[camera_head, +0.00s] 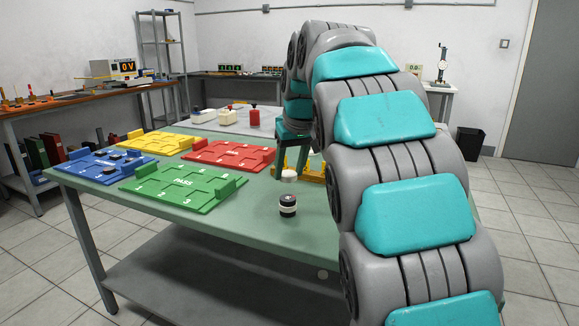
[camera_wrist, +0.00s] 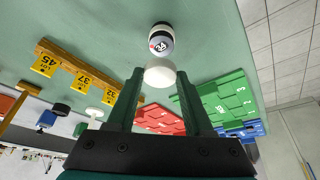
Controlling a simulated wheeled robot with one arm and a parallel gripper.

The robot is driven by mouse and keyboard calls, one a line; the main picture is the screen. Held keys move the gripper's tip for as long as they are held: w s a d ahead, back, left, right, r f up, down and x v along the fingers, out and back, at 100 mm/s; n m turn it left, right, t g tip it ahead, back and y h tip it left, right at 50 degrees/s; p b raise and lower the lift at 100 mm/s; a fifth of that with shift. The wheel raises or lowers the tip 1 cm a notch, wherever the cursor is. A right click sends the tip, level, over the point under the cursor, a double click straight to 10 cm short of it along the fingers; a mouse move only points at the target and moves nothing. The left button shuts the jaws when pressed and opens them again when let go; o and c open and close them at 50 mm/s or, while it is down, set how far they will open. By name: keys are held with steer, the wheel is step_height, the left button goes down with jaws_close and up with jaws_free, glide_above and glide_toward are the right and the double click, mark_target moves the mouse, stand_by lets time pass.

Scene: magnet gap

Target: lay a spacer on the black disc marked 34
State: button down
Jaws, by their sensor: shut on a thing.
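My gripper (camera_wrist: 159,76) is shut on a white round spacer (camera_wrist: 160,73), which sits between its fingertips. In the head view, the spacer (camera_head: 289,175) shows below the finger ends of my gripper (camera_head: 291,168). A black disc marked 34 (camera_wrist: 161,42) lies just beyond the spacer in the wrist view. In the head view it is the top of a small stack (camera_head: 288,206) with a white band and a dark part below, standing on the green table. The held spacer looks apart from the stack, behind it in the head view.
A yellow rack (camera_wrist: 66,60) with tags 45, 37 and 32 is close by. Green (camera_head: 184,186), red (camera_head: 229,155), yellow (camera_head: 161,145) and blue (camera_head: 98,166) trays cover the table's left; dark discs lie on the blue one. Table around the stack is bare.

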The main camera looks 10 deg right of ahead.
steer(key=shift+f+b, duration=1.1)
steer(key=shift+f, duration=1.2)
steer(key=shift+f, duration=0.15)
steer(key=shift+c, duration=1.1)
jaws_free()
steer(key=shift+c, duration=0.3)
steer(key=c, duration=0.5)
steer(key=shift+o, duration=0.2)
steer(key=shift+r+p, duration=1.2)
steer(key=shift+r, duration=1.1)
